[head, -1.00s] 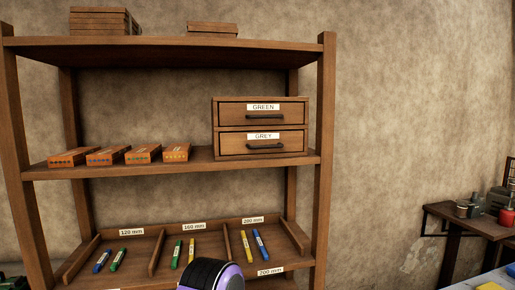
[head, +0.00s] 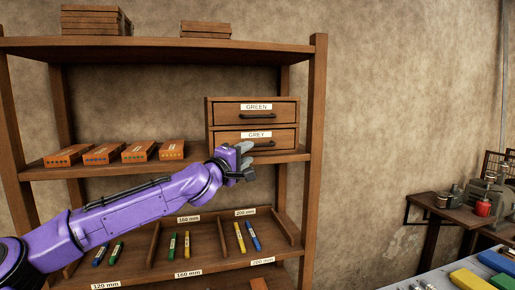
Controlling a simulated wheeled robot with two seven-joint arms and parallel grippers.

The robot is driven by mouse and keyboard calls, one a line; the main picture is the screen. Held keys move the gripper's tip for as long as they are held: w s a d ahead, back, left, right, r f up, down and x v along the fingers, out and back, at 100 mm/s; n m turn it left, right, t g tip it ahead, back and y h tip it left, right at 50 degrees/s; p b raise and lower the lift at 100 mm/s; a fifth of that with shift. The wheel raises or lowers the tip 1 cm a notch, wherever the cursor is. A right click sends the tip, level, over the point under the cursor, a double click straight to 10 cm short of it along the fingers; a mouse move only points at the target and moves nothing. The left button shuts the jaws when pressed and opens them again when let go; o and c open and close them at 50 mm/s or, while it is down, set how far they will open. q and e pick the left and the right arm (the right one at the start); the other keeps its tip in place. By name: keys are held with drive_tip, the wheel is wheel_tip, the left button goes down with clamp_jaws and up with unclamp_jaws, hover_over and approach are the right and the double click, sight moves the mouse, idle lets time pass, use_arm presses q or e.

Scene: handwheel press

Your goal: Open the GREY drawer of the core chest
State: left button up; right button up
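The core chest (head: 208,114) stands on the shelf unit's middle shelf, at the right end. Its upper drawer, labelled GREEN (head: 228,118), is shut. Below it the GREY drawer (head: 288,137) looks shut, with a dark bar handle (head: 268,144) across its front. My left gripper (head: 246,161) is in front of the chest, low and left of the GREY drawer's handle. Its fingers look apart, with nothing between them; it hides the drawer's lower left corner. I cannot tell whether a finger touches the handle. My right gripper is out of view.
Several orange boxes (head: 113,153) stand on the same shelf, left of the chest. A sloped tray (head: 205,240) below holds coloured sticks. The right shelf post (head: 315,150) is close beside the chest. A side bench (head: 440,208) with tools is at the right.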

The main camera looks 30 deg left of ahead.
sight(258, 146)
use_arm(q)
drive_tip(key=w, duration=0.3)
drive_tip(key=w+p, duration=0.1)
drive_tip(key=w, duration=0.1)
drive_tip(key=shift+w+a+r, duration=0.2)
drive_tip(key=shift+w+r, duration=0.05)
drive_tip(key=shift+r, duration=0.15)
drive_tip(key=shift+w+a+f, duration=0.1)
drive_tip(key=shift+w, duration=0.5)
